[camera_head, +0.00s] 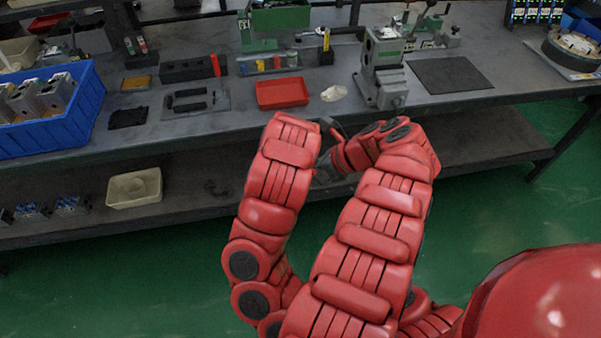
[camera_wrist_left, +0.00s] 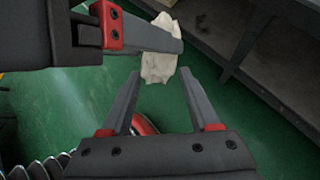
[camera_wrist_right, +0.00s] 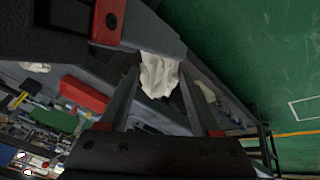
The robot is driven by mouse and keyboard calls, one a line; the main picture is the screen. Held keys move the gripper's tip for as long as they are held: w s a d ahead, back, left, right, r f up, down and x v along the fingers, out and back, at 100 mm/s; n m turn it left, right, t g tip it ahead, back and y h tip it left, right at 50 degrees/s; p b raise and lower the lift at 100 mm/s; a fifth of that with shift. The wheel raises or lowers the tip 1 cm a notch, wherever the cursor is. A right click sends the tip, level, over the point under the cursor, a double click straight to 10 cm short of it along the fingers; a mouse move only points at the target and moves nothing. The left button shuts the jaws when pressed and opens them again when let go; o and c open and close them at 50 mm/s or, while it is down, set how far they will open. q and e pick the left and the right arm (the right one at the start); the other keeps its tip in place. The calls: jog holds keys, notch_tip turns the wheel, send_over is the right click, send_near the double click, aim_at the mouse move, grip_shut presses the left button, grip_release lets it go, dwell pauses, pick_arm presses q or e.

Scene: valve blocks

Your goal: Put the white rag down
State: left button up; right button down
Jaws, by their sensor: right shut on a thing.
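A crumpled white rag (camera_wrist_right: 158,75) shows at the fingertips of my right gripper (camera_wrist_right: 159,73), which is shut on it. The rag also hangs in the left wrist view (camera_wrist_left: 157,66), below a finger of my right gripper. My left gripper (camera_wrist_left: 160,73) has its fingers apart, close to the rag, and looks open. In the head view both grippers are mostly hidden behind my red arms, in front of the bench's edge, and the held rag cannot be made out. Another white cloth (camera_head: 333,93) lies on the workbench (camera_head: 230,118).
A red tray (camera_head: 282,93) stands left of the cloth on the bench. A grey vise (camera_head: 381,75) and a dark mat (camera_head: 450,75) are to the right. A blue crate (camera_head: 58,128) stands at the left. A cream tray (camera_head: 134,188) sits on the lower shelf.

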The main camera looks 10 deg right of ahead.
pick_arm(q)
jog(key=c, duration=0.5)
jog(key=shift+c, duration=0.6)
pick_arm(e)
grip_release()
